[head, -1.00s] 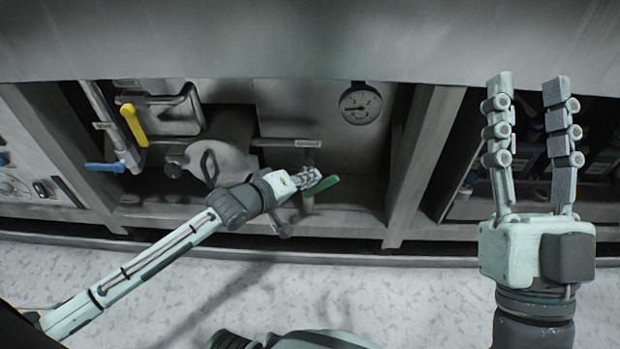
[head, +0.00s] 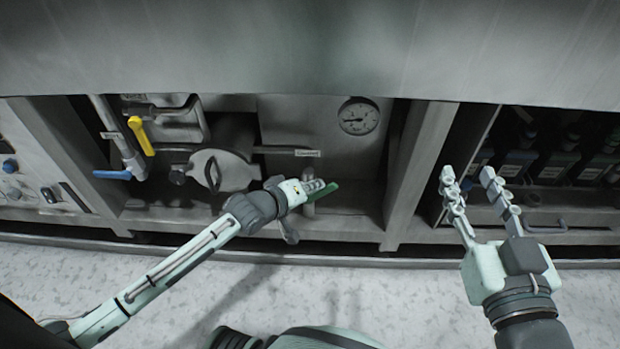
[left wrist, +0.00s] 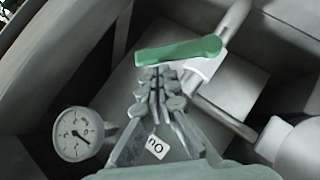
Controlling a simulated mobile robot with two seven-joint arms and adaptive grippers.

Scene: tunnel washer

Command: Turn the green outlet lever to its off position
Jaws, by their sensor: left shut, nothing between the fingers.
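The green outlet lever (head: 322,193) is on a short pipe low in the middle bay in the head view, partly hidden by my left gripper. In the left wrist view the green lever (left wrist: 178,51) lies across just beyond my fingertips, with its pivot end at the right on a pale pipe. My left gripper (head: 320,185) is shut and empty. Its tips (left wrist: 158,75) are close beside the lever; I cannot tell whether they touch.
A round gauge (head: 358,116) is on the panel above the lever. A yellow lever (head: 141,136) and a blue lever (head: 112,174) are further left. A grey upright post (head: 421,165) bounds the bay at right. The floor (head: 390,300) in front is clear.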

